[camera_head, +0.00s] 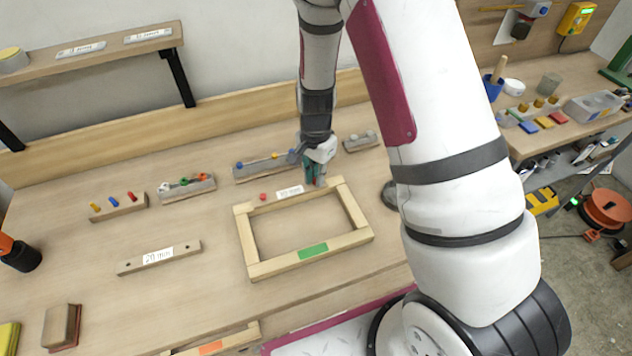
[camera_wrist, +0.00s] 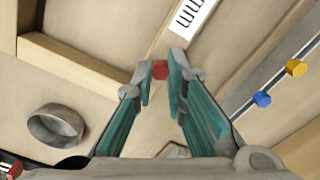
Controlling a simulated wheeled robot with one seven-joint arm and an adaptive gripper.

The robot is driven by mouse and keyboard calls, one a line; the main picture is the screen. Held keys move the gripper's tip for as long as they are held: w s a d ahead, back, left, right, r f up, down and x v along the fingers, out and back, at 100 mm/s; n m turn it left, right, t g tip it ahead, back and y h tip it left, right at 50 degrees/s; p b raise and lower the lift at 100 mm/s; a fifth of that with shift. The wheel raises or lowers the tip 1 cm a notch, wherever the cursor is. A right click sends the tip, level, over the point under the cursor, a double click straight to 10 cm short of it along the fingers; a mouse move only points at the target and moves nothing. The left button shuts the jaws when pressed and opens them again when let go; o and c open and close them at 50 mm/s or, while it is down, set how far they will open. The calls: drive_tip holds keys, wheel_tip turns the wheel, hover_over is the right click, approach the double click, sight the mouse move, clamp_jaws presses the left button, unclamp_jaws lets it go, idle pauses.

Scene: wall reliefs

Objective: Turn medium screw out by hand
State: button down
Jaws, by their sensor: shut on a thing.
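A light wooden frame (camera_head: 245,235) lies on the bench, with a white label on its back rail and a green one on its front rail. My gripper (camera_head: 319,182) points down at the frame's back right corner. In the wrist view, my gripper's teal fingers (camera_wrist: 160,75) are closed around a red hexagonal screw head (camera_wrist: 160,69) at that corner. The screw's shaft is hidden, so I cannot tell how deep it sits. A second red screw head (camera_head: 263,197) shows near the frame's back left corner.
A rack (camera_head: 255,172) with blue and yellow heads stands behind the frame; a grey block (camera_head: 362,142) is right of it. Two more holders (camera_head: 118,207) (camera_head: 188,190) stand left. A labelled wooden strip (camera_head: 158,258) lies front left. A round metal dish (camera_wrist: 55,130) is near the frame's corner.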

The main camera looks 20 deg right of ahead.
drive_tip(key=n, duration=0.5)
drive_tip(key=c, duration=1.8)
unclamp_jaws()
drive_tip(key=shift+c, duration=0.2)
